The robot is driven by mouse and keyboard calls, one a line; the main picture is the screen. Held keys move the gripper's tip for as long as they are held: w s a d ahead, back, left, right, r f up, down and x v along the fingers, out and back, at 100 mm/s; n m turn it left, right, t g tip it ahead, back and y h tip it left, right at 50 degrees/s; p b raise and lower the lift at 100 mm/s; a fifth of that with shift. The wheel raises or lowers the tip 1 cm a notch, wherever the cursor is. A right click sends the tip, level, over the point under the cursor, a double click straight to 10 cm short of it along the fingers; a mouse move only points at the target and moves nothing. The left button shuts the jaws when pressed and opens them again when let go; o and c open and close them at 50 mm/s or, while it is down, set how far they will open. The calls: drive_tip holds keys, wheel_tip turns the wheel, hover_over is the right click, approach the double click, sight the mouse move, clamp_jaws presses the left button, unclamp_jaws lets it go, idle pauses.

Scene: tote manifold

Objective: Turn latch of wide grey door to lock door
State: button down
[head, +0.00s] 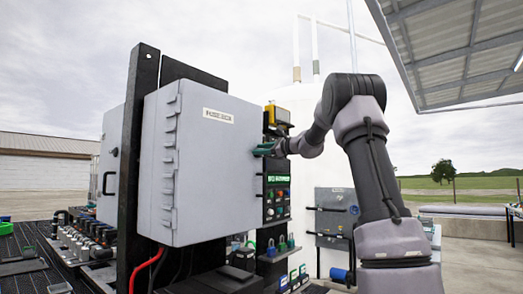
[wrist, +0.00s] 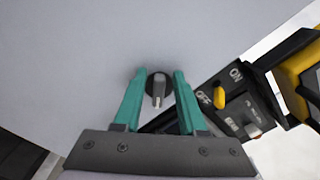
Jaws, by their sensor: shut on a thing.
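The wide grey door (head: 205,165) is the front of a large grey box with a small label near its top, and it looks closed. In the wrist view the door's plain face (wrist: 90,50) fills the upper left. The latch (wrist: 158,91) has a round dark base and a short grey tab, which points down in the picture. My gripper (wrist: 160,73) has its teal fingers on either side of the latch, shut on it. In the head view my gripper (head: 263,149) is at the door's right edge, and the latch is hidden there.
Right of the door is a black panel with a green display (head: 278,179) and buttons. An ON/OFF switch with a yellow lever (wrist: 219,97) sits close to my right finger. Padlocks (head: 281,244) hang below. A bench with fittings (head: 75,245) stands left.

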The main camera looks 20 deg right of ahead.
drive_tip(key=shift+s+a+f+n, duration=0.1)
drive_tip(key=shift+f+n, duration=0.2)
drive_tip(key=shift+n, duration=1.35)
drive_tip(key=shift+a+f+n, duration=0.1)
drive_tip(key=shift+f+n, duration=0.15)
drive_tip(key=shift+n, duration=1.35)
drive_tip(key=shift+s+f+n, duration=0.1)
drive_tip(key=shift+f+n, duration=0.2)
drive_tip(key=shift+n, duration=1.35)
drive_tip(key=shift+r, duration=0.1)
drive_tip(key=c, duration=0.8)
unclamp_jaws()
drive_tip(key=shift+w, duration=0.1)
